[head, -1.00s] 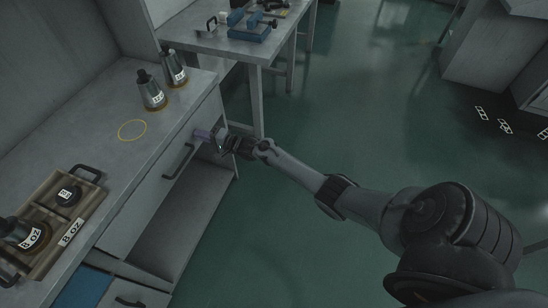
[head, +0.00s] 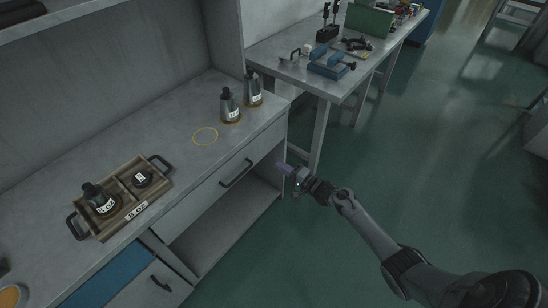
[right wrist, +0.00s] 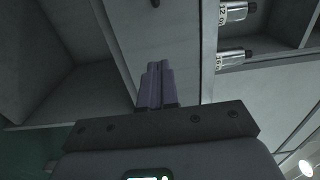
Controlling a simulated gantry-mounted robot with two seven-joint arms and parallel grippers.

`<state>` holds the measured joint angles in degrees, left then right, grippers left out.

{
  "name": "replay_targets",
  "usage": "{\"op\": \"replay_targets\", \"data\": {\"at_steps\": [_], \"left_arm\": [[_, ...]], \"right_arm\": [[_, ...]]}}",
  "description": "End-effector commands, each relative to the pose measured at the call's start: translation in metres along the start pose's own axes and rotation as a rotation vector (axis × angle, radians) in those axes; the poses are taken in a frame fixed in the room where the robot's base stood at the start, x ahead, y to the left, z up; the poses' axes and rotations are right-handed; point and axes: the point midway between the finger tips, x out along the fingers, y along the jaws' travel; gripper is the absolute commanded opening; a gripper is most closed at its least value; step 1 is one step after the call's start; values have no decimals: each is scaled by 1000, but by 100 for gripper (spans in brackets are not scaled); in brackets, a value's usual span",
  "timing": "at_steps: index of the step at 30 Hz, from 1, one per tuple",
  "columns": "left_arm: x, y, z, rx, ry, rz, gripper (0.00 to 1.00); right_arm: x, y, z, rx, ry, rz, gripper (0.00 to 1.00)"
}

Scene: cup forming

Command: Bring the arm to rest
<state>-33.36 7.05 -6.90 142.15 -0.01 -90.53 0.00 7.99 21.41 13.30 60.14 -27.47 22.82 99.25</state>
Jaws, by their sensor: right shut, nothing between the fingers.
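My right gripper (head: 287,170) is in front of the workbench's right end, over the floor, apart from the bench in the head view. Its purple fingers are closed together with nothing between them, as the right wrist view (right wrist: 157,86) also shows. My left gripper is not in either view.
A drawer handle (head: 236,173) sticks out at the front. A second table (head: 300,77) stands behind. The floor (head: 420,180) to the right is clear.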

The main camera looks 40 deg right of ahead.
Motion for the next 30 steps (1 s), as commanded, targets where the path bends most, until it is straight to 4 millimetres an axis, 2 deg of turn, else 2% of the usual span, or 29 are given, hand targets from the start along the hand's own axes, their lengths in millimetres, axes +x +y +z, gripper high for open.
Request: {"op": "replay_targets", "data": {"at_steps": [3,11,14,18,20,22,26,30], "left_arm": [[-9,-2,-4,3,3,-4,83],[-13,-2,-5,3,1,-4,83],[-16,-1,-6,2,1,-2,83],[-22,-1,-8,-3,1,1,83],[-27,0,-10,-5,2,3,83],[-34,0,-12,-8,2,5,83],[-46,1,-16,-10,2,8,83],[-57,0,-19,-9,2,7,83]], "right_arm": [[-18,-1,0,0,1,2,0],[-36,2,0,1,0,5,0],[-46,10,3,6,0,24,0],[-71,37,18,29,-8,79,0],[-84,47,34,41,-26,104,0],[-98,50,64,48,-60,116,0],[-118,41,128,15,-118,171,0],[-134,25,190,-154,-160,293,0]]}}
